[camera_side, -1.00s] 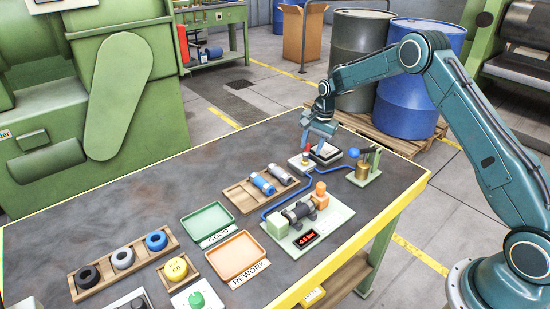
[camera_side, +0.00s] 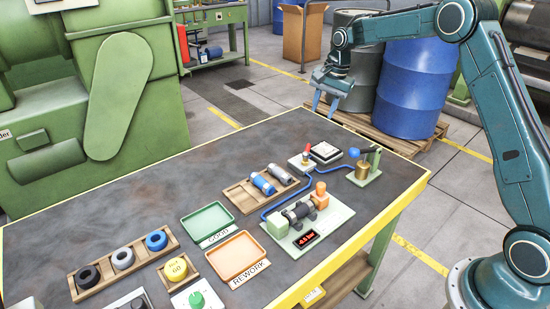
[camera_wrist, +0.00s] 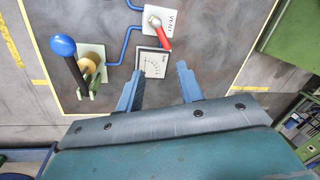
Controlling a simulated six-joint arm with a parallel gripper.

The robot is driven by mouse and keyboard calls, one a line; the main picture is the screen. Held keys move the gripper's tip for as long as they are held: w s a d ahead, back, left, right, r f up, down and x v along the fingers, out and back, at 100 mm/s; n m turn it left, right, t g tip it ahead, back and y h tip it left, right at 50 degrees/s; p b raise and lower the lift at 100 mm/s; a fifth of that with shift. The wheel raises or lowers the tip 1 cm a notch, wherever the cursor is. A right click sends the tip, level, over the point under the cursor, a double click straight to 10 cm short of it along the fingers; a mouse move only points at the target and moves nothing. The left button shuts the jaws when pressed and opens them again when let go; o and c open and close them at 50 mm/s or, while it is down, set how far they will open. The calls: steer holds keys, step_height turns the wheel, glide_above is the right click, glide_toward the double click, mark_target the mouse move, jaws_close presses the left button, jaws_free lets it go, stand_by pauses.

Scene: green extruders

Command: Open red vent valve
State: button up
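The vent valve (camera_side: 305,154) is a small white plate with a red handle, near the table's far right edge. The valve lies beyond the fingertips.
A blue-knobbed lever (camera_wrist: 63,46) stands on a green base, joined by blue tubing. A pump unit (camera_side: 305,220) has a red display, seemingly reading -0.5 bar. Trays and rings occupy the front left; the table's far left is clear.

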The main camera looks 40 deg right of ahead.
steer(key=s+a+r+n+t+h, duration=0.1)
steer(key=s+a+r, duration=0.6)
steer(key=s+r, duration=0.3)
steer(key=shift+s+r, duration=0.35)
steer(key=shift+s, duration=0.6)
steer(key=shift+w, duration=0.15)
steer(key=n+g+y, duration=0.1)
glide_above(308, 147)
steer(key=s+d, duration=0.2)
step_height(308, 147, down, 11)
steer(key=shift+s, duration=0.15)
steer(key=shift+f, duration=0.2)
steer(key=shift+n, duration=0.3)
steer(key=f, duration=0.4)
steer(key=w+a+f, duration=0.1)
steer(key=f, duration=0.3)
steer(key=w+f, duration=0.1)
steer(key=f, duration=0.4)
steer(key=shift+w+a+f, duration=0.1)
steer(key=shift+a, duration=0.15)
